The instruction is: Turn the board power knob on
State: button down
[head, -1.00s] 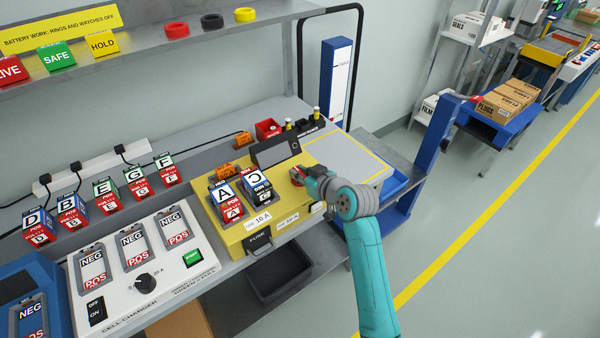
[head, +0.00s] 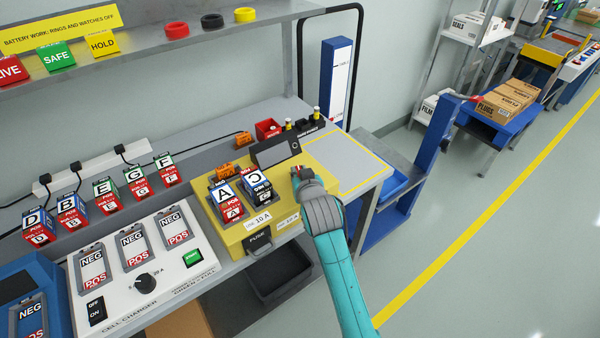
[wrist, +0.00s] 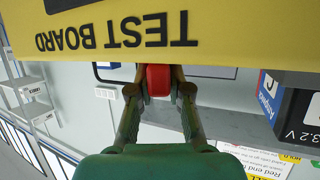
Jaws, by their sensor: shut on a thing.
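The yellow test board (head: 232,238) sits on the bench and holds cell A (head: 228,200) and cell C (head: 259,187), whose label is turned around. It also shows as a yellow panel marked TEST BOARD in the wrist view (wrist: 215,35). A red knob (wrist: 158,82) is between my fingertips in the wrist view, close against the board. My gripper (wrist: 158,76) is shut on this red knob. The knob's setting cannot be read.
A dark display (head: 277,151) stands at the back of the board. The white cell charger (head: 150,285) is to the left. Cells D, B, E, G and F stand behind it. A bare bench area (head: 350,165) lies right of the board.

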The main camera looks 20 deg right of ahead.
jog(key=shift+m+g+h, duration=0.3)
jog(key=shift+m+h, duration=0.9)
jog(key=shift+h, duration=0.2)
jog(key=shift+m+h, duration=0.3)
jog(key=c, duration=1.1)
grip_release()
jog(key=v, duration=1.2)
jog(key=shift+w+r, duration=0.1)
